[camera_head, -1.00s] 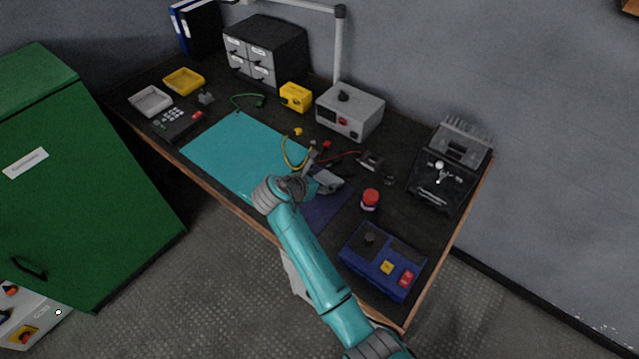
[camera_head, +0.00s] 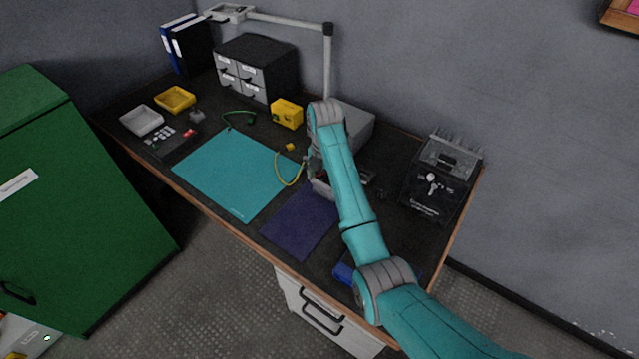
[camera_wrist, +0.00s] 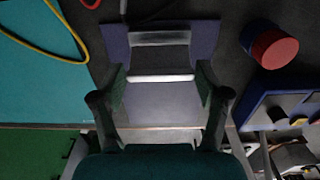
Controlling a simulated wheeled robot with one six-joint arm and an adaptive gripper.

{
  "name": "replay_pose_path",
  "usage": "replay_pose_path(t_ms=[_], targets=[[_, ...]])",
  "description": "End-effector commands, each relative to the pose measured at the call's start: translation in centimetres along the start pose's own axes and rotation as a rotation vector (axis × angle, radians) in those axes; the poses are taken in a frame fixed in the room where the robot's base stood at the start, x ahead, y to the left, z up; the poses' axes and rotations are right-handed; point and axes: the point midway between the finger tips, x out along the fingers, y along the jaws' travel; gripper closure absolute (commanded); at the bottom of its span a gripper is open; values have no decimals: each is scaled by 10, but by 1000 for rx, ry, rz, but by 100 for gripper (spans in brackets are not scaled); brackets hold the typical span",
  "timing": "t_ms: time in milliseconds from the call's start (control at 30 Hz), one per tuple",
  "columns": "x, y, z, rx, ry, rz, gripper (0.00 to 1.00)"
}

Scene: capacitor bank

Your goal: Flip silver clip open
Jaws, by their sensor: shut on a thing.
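My gripper (camera_wrist: 160,92) is shut on a flat grey piece (camera_wrist: 160,105) with a bright silver strip along its far edge. Its two fingers press the piece from either side. In the head view a pale grey part (camera_head: 323,188) shows beside the wrist, over the dark blue mat (camera_head: 300,225). My arm hides most of it and the fingertips. I cannot tell for sure whether the held piece is the silver clip. A second grey bar (camera_wrist: 160,38) lies across the dark blue surface beyond it in the wrist view.
A yellow cable (camera_head: 287,180) curves by the teal mat (camera_head: 235,172). A grey instrument box (camera_head: 355,122) stands behind my wrist. The teal mat is mostly clear.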

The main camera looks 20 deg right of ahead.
Motion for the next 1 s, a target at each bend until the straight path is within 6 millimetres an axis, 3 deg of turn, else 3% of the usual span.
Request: replay_pose_path(t_ms=[400,1000], targets=[[1,0,21,3,314,0,60],[6,-1,32,3,524,-1,60]])
